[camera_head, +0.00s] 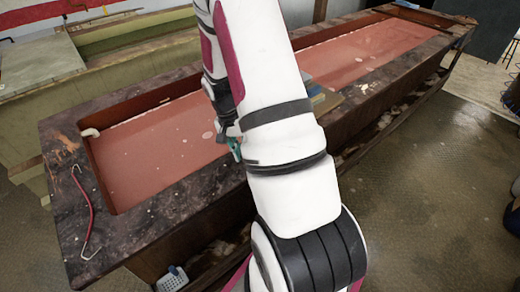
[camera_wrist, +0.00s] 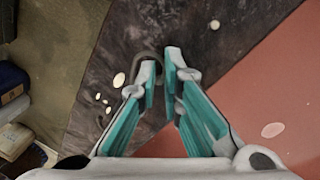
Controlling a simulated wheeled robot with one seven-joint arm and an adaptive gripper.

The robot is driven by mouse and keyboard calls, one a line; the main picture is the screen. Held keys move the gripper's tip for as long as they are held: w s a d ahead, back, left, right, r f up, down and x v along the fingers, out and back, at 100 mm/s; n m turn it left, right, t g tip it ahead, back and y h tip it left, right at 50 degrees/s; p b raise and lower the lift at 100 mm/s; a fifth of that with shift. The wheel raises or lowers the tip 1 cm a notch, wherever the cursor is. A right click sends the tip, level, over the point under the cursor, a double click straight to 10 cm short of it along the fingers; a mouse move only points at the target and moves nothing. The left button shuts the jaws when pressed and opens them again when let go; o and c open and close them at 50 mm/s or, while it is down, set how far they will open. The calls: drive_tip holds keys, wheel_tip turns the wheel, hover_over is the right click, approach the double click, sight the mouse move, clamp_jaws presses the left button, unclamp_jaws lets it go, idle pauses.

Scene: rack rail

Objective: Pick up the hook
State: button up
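A dark grey curved hook (camera_wrist: 144,56) lies on the dark rim in the wrist view, right at my fingertips. Its bend shows beyond the left fingertip, and its other part is hidden by the fingers. My gripper (camera_wrist: 161,72) has its two teal fingers a little apart, with a narrow gap between the tips. I cannot tell whether either finger touches the hook. In the head view my gripper (camera_head: 235,148) shows only as a bit of teal beside my arm, over the near rim of the trough. The hook is hidden there.
A long dark trough (camera_head: 150,225) with a reddish inner floor (camera_head: 160,150) runs across the head view. A thin red rod with bent pale ends (camera_head: 84,208) lies on its left rim. A white bent piece (camera_head: 90,132) sits at the trough's left corner. A blue-white basket (camera_head: 172,279) stands below.

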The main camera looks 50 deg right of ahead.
drive_tip(key=shift+f, duration=0.15)
clamp_jaws()
idle(0.4)
drive_tip(key=shift+r, duration=0.6)
drive_tip(key=r, duration=0.2)
drive_tip(key=b, duration=0.1)
drive_tip(key=shift+a+r, duration=0.25)
drive_tip(key=shift+r, duration=0.15)
drive_tip(key=s+a+r+b, duration=0.1)
drive_tip(key=s+a, duration=0.3)
drive_tip(key=a, duration=1.1)
drive_tip(key=shift+s+r+b, duration=0.15)
drive_tip(key=shift+r+b, duration=0.05)
drive_tip(key=shift+b, duration=0.2)
